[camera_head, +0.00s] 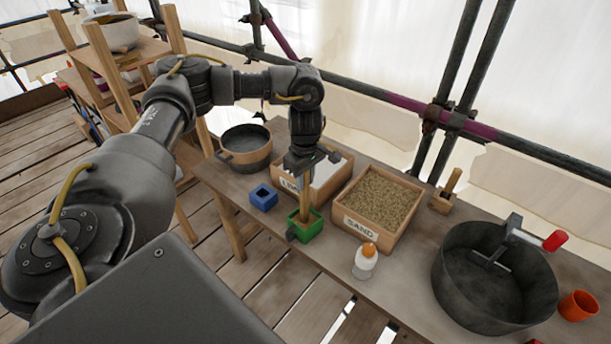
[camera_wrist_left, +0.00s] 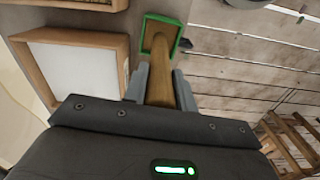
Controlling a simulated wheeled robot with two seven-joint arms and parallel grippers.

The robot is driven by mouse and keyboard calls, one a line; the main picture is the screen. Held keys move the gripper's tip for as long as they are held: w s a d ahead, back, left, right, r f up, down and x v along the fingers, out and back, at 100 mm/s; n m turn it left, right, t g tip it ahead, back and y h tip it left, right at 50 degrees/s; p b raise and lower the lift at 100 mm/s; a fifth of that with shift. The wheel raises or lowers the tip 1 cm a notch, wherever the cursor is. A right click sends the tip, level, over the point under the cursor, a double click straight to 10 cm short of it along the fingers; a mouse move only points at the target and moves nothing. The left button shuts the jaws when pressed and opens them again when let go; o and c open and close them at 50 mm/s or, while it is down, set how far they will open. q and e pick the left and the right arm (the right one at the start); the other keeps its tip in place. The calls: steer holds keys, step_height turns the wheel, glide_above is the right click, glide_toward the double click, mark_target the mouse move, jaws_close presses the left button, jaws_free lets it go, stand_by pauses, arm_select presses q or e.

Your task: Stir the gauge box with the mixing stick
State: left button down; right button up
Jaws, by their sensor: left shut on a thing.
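The gauge box appears to be the small green box (camera_head: 313,230) at the front of the bench; it also shows in the left wrist view (camera_wrist_left: 148,35). The mixing stick (camera_head: 304,199) is a wooden stick standing nearly upright, with its lower end inside the green box. My left gripper (camera_head: 306,172) is above the box and shut on the stick. The stick also shows between the fingers in the left wrist view (camera_wrist_left: 160,85). My right gripper is not in view.
A blue box (camera_head: 263,196) is left of the green one. The lime box (camera_head: 333,186) and sand box (camera_head: 407,230) stand behind. A white bottle with an orange cap (camera_head: 365,264), a large dark tub (camera_head: 443,268) and an orange cup (camera_head: 578,306) are to the right.

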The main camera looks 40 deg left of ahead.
arm_select(q)
steer(key=shift+f, duration=0.6)
steer(key=shift+a, duration=0.1)
